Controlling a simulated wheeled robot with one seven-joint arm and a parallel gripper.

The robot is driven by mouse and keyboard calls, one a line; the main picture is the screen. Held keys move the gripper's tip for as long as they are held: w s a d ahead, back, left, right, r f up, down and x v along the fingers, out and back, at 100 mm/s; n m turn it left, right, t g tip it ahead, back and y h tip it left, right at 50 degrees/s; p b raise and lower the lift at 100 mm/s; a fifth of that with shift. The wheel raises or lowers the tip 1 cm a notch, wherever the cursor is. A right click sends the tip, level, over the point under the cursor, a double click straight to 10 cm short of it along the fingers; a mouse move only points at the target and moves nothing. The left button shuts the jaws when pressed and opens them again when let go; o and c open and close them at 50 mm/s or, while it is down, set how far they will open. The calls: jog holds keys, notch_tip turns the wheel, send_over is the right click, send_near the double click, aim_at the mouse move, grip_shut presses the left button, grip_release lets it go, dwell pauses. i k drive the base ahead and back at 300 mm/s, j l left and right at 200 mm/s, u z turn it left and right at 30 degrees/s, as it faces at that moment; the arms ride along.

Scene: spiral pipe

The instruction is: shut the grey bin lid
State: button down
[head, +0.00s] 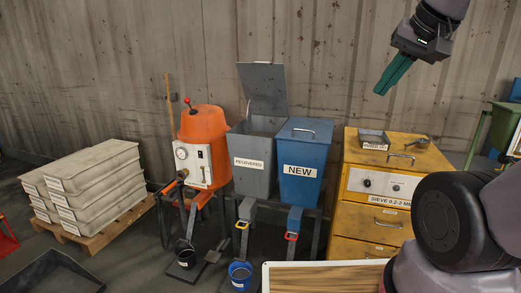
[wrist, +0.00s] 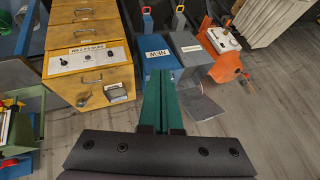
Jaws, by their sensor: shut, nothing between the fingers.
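The grey bin (head: 255,165), labelled RECOVERED, stands on a dark frame between the orange machine and the blue bin. Its grey lid (head: 264,88) stands up and open against the wall behind it, hinged at the bin's back edge. The lid also shows in the wrist view (wrist: 202,101), right of my fingers, with the grey bin (wrist: 188,46) beyond it. My gripper (head: 381,92) is up at the right in the head view, above the yellow cabinet and apart from the lid. Its green fingers (wrist: 162,100) are together and empty.
The blue bin (head: 303,165), labelled NEW, is closed and touches the grey bin's right side. The orange machine (head: 203,145) stands at the left. A yellow cabinet (head: 375,190) with a small metal tray (head: 374,139) stands at the right. The air between gripper and lid is clear.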

aim_at(264, 83)
jog(key=i+j, duration=0.35)
jog(key=j, duration=0.15)
jog(key=i+j, duration=0.35)
jog(key=j, duration=0.15)
